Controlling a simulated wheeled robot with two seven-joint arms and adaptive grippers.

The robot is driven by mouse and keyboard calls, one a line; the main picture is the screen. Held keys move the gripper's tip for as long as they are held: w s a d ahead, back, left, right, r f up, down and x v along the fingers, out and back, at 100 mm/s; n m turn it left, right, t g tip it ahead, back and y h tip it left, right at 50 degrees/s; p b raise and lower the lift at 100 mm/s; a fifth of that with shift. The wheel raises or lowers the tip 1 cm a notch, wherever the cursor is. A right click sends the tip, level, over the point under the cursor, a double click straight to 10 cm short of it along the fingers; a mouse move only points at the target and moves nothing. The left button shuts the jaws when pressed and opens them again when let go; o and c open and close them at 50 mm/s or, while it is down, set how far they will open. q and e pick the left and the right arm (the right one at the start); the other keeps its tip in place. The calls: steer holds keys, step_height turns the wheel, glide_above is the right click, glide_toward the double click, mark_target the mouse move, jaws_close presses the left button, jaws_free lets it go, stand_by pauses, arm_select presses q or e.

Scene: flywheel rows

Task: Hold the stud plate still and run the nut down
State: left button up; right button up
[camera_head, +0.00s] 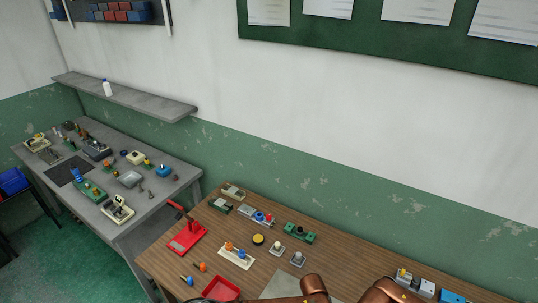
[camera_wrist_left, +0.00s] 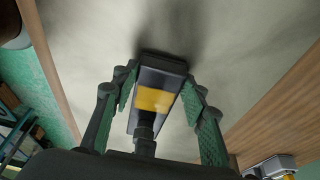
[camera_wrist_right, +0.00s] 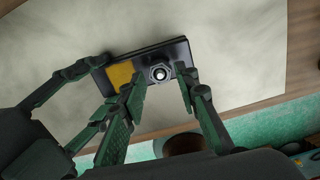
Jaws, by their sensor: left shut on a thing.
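The stud plate (camera_wrist_right: 148,62) is a dark block with a yellow patch, lying on the pale mat. In the right wrist view a bright nut or stud top (camera_wrist_right: 160,73) shows near its right end; I cannot tell how far down the nut sits. My left gripper (camera_wrist_left: 160,90) is shut on the plate, with a finger along each long side. It also reaches in from the left in the right wrist view. My right gripper (camera_wrist_right: 160,92) is open, its fingertips apart on either side below the nut. Neither gripper shows in the head view.
The pale mat (camera_head: 279,286) lies on the wooden table (camera_head: 345,263). A red tray (camera_head: 222,289), a red stand (camera_head: 187,238), a white peg block (camera_head: 236,257) and other small fixtures stand to the left. Blue and grey blocks (camera_head: 420,285) stand at the right.

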steer(key=shift+r, duration=0.4)
steer(key=o, duration=0.6)
steer(key=shift+c, duration=0.3)
steer(key=c, duration=0.5)
steer(key=shift+o, duration=0.2)
